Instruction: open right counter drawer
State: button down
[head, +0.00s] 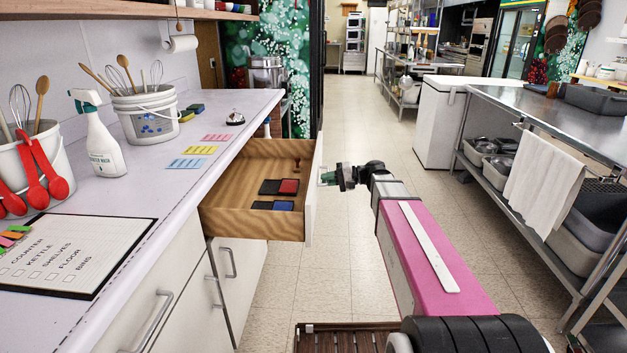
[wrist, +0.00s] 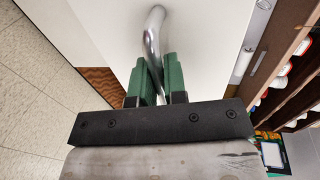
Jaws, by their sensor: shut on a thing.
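The right counter drawer (head: 257,221) is pulled well out from under the white counter in the head view. Its wooden inside is in sight, with dark and red flat pads, a blue one and a small stamp-like piece in it. Its white front panel (head: 314,190) faces right. My gripper (head: 327,178) is at that front. In the wrist view, the green fingers of my gripper (wrist: 156,80) are shut on the curved metal drawer handle (wrist: 153,32). In the head view the handle is mostly hidden by the fingers.
The white counter (head: 190,150) holds a spray bottle (head: 100,140), utensil buckets (head: 147,115) and a checklist board (head: 70,252). A cabinet door (head: 240,275) stands below the drawer. A steel table (head: 520,120) with a towel is at the right. The tiled aisle between is open.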

jog(key=shift+v, duration=0.8)
jog(key=shift+f, duration=0.2)
jog(key=c, duration=1.2)
grip_release()
jog(key=w+v, duration=0.1)
jog(key=v, duration=0.9)
jog(key=shift+s+d, duration=0.4)
jog(key=shift+s, duration=0.05)
jog(key=shift+r, duration=0.1)
